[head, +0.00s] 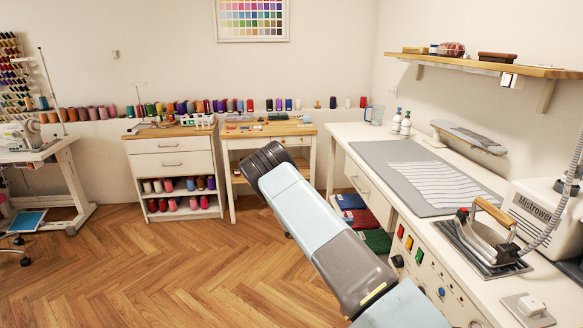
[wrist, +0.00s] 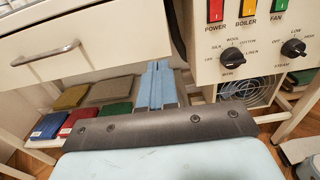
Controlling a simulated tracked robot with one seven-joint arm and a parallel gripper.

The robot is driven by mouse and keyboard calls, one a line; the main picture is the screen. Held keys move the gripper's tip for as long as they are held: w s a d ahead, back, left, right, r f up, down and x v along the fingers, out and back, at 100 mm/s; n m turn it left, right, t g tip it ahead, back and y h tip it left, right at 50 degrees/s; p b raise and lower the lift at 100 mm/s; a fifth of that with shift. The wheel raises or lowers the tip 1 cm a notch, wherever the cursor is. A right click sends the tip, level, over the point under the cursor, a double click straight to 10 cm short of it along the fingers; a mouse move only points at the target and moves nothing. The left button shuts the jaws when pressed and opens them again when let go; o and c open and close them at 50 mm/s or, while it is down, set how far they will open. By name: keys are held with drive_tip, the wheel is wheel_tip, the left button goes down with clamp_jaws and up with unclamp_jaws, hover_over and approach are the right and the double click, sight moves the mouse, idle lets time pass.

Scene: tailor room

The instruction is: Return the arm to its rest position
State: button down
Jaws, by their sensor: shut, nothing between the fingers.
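My arm (head: 318,220) reaches from the bottom right of the head view up to a dark joint (head: 262,163) over the floor, left of the ironing table. My gripper is hidden in the head view. In the wrist view my gripper (wrist: 156,68) shows as two pale blue fingers beyond a dark bolted plate. The fingers are together with nothing between them. They point toward the space under the table, between the drawer front (wrist: 80,35) and the control panel (wrist: 250,45). I cannot tell how close the fingertips are to the table.
The ironing table (head: 345,135) on the right carries a grey mat, an iron (head: 485,238) and a white boiler (head: 540,222). Folded cloths (head: 362,221) lie on its lower shelf. Small cabinets and a sewing table (head: 40,150) line the back left. The wooden floor (head: 150,265) at left is clear.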

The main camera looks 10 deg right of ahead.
drive_tip(key=s+r+m+g+y, duration=0.1)
drive_tip(key=s+r+m+y, duration=0.4)
drive_tip(key=r, duration=0.4)
drive_tip(key=s+r+m+y, duration=0.2)
drive_tip(key=s+r+y, duration=0.1)
drive_tip(key=s+r, duration=0.55)
drive_tip(key=s+r+m+g+y, duration=0.1)
drive_tip(key=s+r+m+y, duration=0.3)
drive_tip(key=r, duration=0.7)
drive_tip(key=s+a+r+m+t+y, duration=0.2)
drive_tip(key=s+r, duration=0.2)
drive_tip(key=s, duration=0.5)
drive_tip(key=s+a+r+m+t+y, duration=0.2)
drive_tip(key=s+a+r, duration=0.1)
drive_tip(key=s, duration=0.6)
drive_tip(key=s+a+r+m+t+y, duration=0.1)
drive_tip(key=s+a+r+m+t, duration=0.2)
drive_tip(key=s, duration=0.7)
drive_tip(key=shift+r+y, duration=0.4)
drive_tip(key=shift+r, duration=0.8)
drive_tip(key=shift+s, duration=0.25)
